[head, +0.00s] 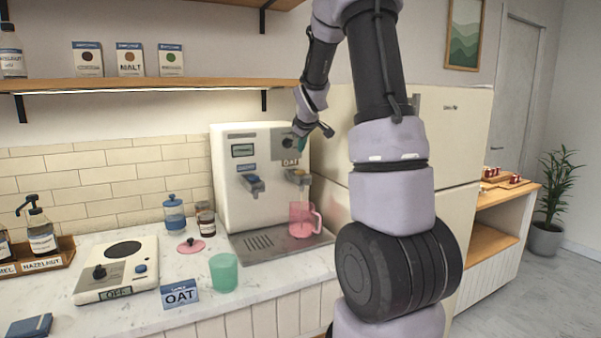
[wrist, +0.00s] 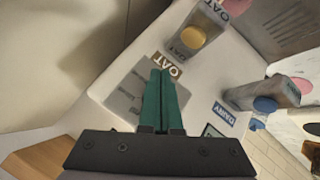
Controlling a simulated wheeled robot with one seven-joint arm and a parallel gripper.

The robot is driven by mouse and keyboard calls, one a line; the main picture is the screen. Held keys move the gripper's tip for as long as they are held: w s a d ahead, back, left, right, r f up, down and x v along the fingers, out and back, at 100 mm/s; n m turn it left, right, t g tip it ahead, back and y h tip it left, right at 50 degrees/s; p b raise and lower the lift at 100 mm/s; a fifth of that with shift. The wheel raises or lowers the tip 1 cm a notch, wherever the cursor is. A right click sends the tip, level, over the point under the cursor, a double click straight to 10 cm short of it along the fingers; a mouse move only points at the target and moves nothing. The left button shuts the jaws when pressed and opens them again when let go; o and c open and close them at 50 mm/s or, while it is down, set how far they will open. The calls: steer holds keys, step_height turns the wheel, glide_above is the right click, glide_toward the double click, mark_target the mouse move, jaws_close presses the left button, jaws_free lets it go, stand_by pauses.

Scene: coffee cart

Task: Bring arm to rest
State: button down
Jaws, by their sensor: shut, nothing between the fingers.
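My gripper (head: 297,143) is in front of the upper right of the white milk dispenser (head: 224,180) in the head view, near its OAT label. In the wrist view the two green fingers of my gripper (wrist: 161,75) lie together, shut and empty, and point at the dispenser face beside the OAT label (wrist: 167,63). I cannot tell whether the fingertips touch it. My arm rises in front of the fridge and bends down to the dispenser. A pink pitcher (head: 301,220) stands on the dispenser's drip tray, under the OAT spout.
A shelf (head: 200,84) runs above the counter on the left. The fridge (head: 455,130) is close behind my arm. A plant (head: 558,190) stands at the far right.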

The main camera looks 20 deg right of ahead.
steer(key=s+a+r+m+y, duration=0.1)
steer(key=s+a, duration=0.5)
steer(key=s, duration=0.6)
steer(key=s+a+r+m+g+y, duration=0.1)
steer(key=s+a+r+m, duration=0.3)
steer(key=s, duration=0.7)
steer(key=s+a+r+m+y, duration=0.2)
steer(key=s+a+m, duration=0.3)
steer(key=s+a, duration=0.3)
steer(key=s+r, duration=0.1)
steer(key=s, duration=0.3)
steer(key=shift+s+a+r+g+y, duration=0.15)
steer(key=shift+s+g+y, duration=0.15)
steer(key=shift+s+g, duration=0.1)
